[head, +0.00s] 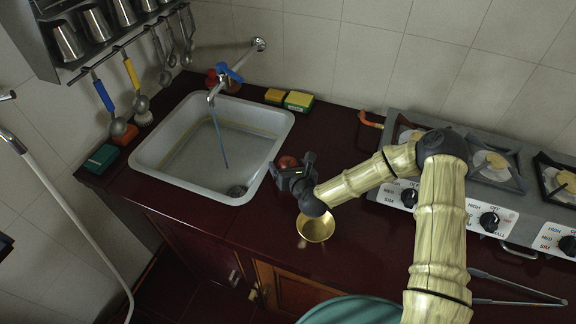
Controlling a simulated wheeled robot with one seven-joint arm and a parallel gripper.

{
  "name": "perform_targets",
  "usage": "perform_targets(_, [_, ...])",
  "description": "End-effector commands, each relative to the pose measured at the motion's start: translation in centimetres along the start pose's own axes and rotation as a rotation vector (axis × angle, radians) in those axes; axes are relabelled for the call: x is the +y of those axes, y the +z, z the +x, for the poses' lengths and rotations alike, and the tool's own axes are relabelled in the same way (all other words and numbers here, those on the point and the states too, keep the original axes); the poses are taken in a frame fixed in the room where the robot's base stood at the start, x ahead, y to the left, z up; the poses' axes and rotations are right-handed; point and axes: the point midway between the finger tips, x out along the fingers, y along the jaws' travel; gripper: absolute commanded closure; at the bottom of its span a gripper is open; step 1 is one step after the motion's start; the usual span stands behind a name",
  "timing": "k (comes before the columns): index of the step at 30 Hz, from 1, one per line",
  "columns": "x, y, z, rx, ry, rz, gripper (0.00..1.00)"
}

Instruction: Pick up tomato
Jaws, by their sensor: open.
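A small round red thing, which looks like the tomato (287,161), sits on the dark red counter (345,190) just right of the sink. My gripper (276,172) is directly in front of it and hides its lower part. The gripper is open, with its jaws pointing left toward the sink edge. I cannot tell from this view whether the jaws are around the tomato or only near it.
A gold bowl (317,229) stands just below my wrist. The white sink (160,150) with its tap (226,80) is to the left. A gas stove (490,190) is at the right. Sponges (298,101) lie along the back wall.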

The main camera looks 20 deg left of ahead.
Motion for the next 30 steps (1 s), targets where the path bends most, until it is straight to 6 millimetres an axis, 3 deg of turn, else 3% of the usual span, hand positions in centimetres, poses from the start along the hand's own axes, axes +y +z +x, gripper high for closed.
perform_targets(8, [0.0, 0.0, 0.0, 0.0, 0.0, 0.0, 0.17])
perform_targets(16, [0.0, 0.0, 0.0, 0.0, 0.001, 0.0, 0.68])
perform_targets(25, [0.1, 0.3, -0.1, -0.002, 0.001, 0.0, 0.68])
perform_targets(30, [0.4, 1.9, -0.8, -0.004, 0.001, 0.0, 0.68])
